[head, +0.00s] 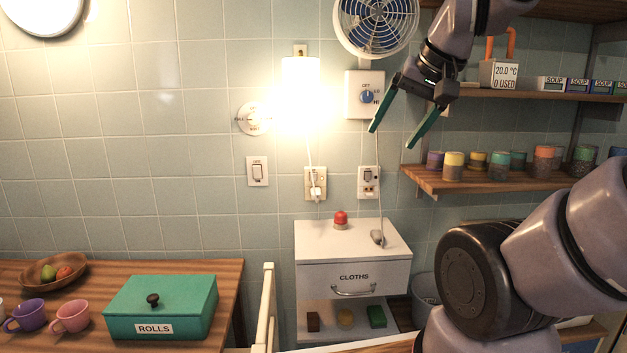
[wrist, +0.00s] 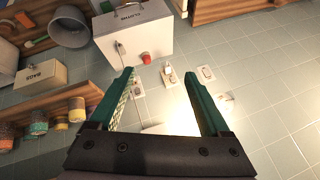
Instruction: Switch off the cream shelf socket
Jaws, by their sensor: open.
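My gripper (head: 391,139) is open and empty, its two green fingers pointing down in front of the tiled wall. It also shows in the wrist view (wrist: 159,75). A cream socket (head: 316,184) with a plug and cord sits below the glowing lamp; it shows in the wrist view too (wrist: 168,72). A paler socket (head: 368,182) with a dark part and a cord is right of it, below my fingertips. A small pale plate (head: 445,109) beside the shelf is mostly hidden by my gripper. I cannot tell which is the shelf socket, nor read any rocker position.
A lit lamp (head: 300,95), a fan (head: 376,22), a dial (head: 365,96) and a wall switch (head: 257,171) are on the wall. The shelf (head: 430,181) with jars stands right. A CLOTHS cabinet (head: 353,277) with a red button (head: 340,217) stands below.

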